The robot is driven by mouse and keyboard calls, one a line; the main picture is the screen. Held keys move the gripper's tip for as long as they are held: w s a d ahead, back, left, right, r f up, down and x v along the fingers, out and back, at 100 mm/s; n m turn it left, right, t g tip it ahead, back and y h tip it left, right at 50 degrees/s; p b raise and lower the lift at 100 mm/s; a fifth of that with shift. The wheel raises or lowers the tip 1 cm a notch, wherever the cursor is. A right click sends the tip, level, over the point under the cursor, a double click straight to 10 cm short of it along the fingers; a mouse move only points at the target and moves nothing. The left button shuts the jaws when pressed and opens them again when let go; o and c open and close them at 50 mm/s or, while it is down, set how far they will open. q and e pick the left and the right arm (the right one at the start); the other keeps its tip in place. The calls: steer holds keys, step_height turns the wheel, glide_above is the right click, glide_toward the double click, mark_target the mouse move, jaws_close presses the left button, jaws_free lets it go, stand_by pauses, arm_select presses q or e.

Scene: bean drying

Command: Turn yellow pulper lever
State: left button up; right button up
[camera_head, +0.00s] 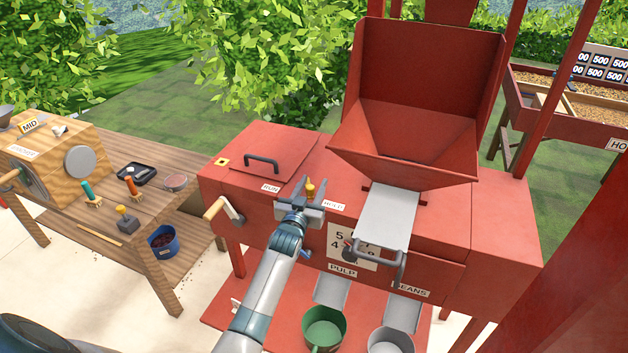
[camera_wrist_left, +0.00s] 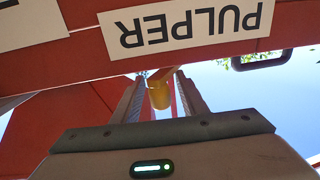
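The yellow pulper lever (camera_head: 310,187) stands on the front of the red pulper (camera_head: 262,220), between the RUN label (camera_head: 271,187) and the HOLD label (camera_head: 333,205). My left gripper (camera_head: 304,200) is at the lever, its fingers spread on either side. In the left wrist view the yellow lever knob (camera_wrist_left: 159,93) shows between the two fingers of the left gripper (camera_wrist_left: 161,88), with a narrow gap beside it. I cannot tell whether a finger touches it. The lever's lower part is hidden. My right gripper is not in view.
A wooden-handled crank (camera_head: 222,212) sticks out left of the gripper. A grey chute (camera_head: 388,215) and handle (camera_head: 376,262) are to the right, under the red hopper (camera_head: 415,140). A green bucket (camera_head: 323,330) and grey bucket (camera_head: 390,342) stand below. A wooden bench (camera_head: 150,220) is at left.

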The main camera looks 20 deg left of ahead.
arm_select(q)
steer(key=shift+w+a, duration=0.1)
steer(key=shift+w, duration=0.65)
jaws_close()
